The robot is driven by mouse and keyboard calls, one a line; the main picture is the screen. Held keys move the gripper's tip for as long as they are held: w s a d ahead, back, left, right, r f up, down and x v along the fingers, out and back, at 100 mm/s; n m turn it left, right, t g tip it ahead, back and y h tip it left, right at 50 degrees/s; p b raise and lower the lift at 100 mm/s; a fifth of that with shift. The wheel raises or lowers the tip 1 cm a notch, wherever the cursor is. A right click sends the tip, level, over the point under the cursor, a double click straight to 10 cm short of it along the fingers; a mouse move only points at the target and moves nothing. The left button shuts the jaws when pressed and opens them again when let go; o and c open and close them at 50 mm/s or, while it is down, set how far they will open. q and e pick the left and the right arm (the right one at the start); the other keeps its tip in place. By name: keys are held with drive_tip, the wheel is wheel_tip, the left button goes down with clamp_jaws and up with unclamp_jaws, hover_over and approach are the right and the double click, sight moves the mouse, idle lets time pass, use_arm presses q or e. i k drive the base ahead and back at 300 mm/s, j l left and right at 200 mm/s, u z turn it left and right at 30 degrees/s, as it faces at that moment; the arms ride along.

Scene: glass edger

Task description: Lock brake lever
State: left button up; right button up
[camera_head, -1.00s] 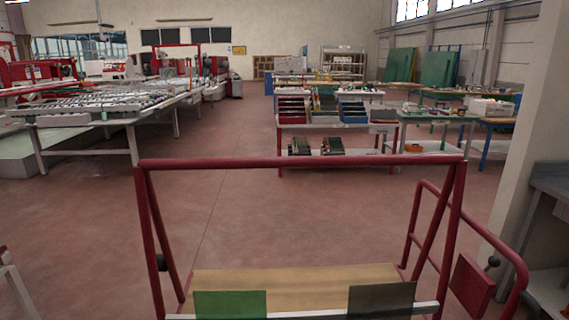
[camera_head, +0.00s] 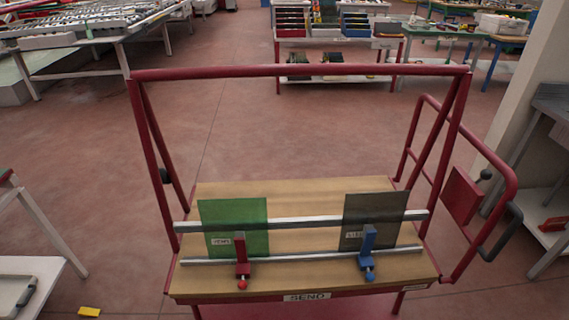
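A cart with a red tube frame (camera_head: 300,72) and a wooden deck (camera_head: 300,192) stands in front of me. A red side rail (camera_head: 512,185) with a red plate (camera_head: 461,194) is at its right. A black-ended knob (camera_head: 486,174) sits by the plate, and a black curved grip (camera_head: 503,237) is on the lower rail. Neither gripper is in view.
A green panel (camera_head: 232,222) and a dark panel (camera_head: 370,212) stand on the deck by red (camera_head: 242,258) and blue (camera_head: 368,250) clamps. A grey bench (camera_head: 552,110) is close at right, a white-legged table (camera_head: 38,265) at left.

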sight(485, 174)
drive_tip(key=k+j+z, duration=0.2)
drive_tip(key=j+z, duration=0.2)
drive_tip(key=j, duration=0.15)
drive_tip(key=i+j+z, duration=0.15)
drive_tip(key=z, duration=0.25)
drive_tip(key=i+j+z, duration=0.15)
drive_tip(key=j+z, duration=0.6)
drive_tip(key=i+j+z, duration=0.1)
drive_tip(key=j+z, duration=0.25)
